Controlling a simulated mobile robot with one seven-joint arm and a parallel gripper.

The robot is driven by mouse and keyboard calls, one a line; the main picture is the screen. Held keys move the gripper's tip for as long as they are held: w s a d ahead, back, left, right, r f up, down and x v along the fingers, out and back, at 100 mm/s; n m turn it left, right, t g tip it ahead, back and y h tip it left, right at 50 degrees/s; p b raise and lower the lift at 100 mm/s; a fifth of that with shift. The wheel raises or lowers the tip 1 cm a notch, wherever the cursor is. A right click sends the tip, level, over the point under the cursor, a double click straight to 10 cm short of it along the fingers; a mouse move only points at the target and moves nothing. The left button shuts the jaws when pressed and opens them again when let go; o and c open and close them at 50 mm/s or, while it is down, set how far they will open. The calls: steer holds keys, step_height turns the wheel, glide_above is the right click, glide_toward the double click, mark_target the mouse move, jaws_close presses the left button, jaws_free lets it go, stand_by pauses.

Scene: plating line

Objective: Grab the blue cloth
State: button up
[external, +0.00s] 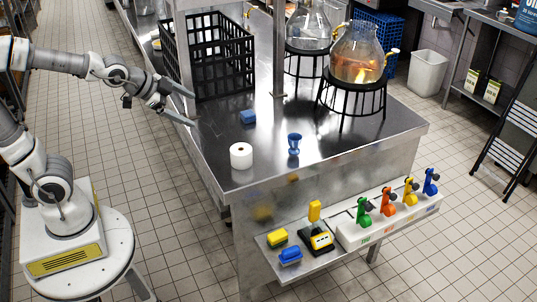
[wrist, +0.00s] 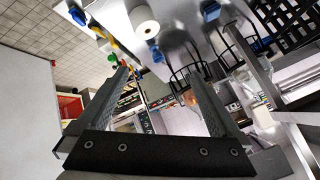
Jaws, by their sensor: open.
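The blue cloth (external: 248,117) is a small folded block lying flat on the steel counter (external: 215,160), in front of the black crate. In the wrist view, a blue patch near the top edge (wrist: 210,10) looks like the same cloth. My gripper (external: 184,108) is open and empty at the counter's left edge, to the left of the cloth and apart from it. Its two fingers stand wide apart in the wrist view (wrist: 160,80), with nothing between them in contact.
A white roll (external: 241,156) and a blue cup (external: 294,144) stand in front of the cloth. A black crate (external: 222,85) and a steel post (external: 279,50) are behind it. A glass flask (external: 358,55) sits on a black stand (external: 352,98) at right.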

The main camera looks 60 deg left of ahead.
steer(key=w+a+f+m+t+y, duration=0.1)
steer(key=w+a+f+m+t, duration=0.1)
steer(key=w+a+f+m, duration=0.35)
steer(key=w+a+f+m+t+y, duration=0.1)
steer(key=w+a+f+m+y, duration=0.1)
steer(key=w+a+m, duration=0.55)
steer(key=m+t+h+b, duration=0.1)
steer(key=m+h, duration=0.2)
steer(key=m, duration=1.3)
glide_toward(245, 114)
steer(key=shift+m+h, duration=0.3)
steer(key=x, duration=1)
steer(key=shift+w+a+f, duration=0.2)
steer(key=shift+w, duration=0.1)
steer(key=c, duration=1.4)
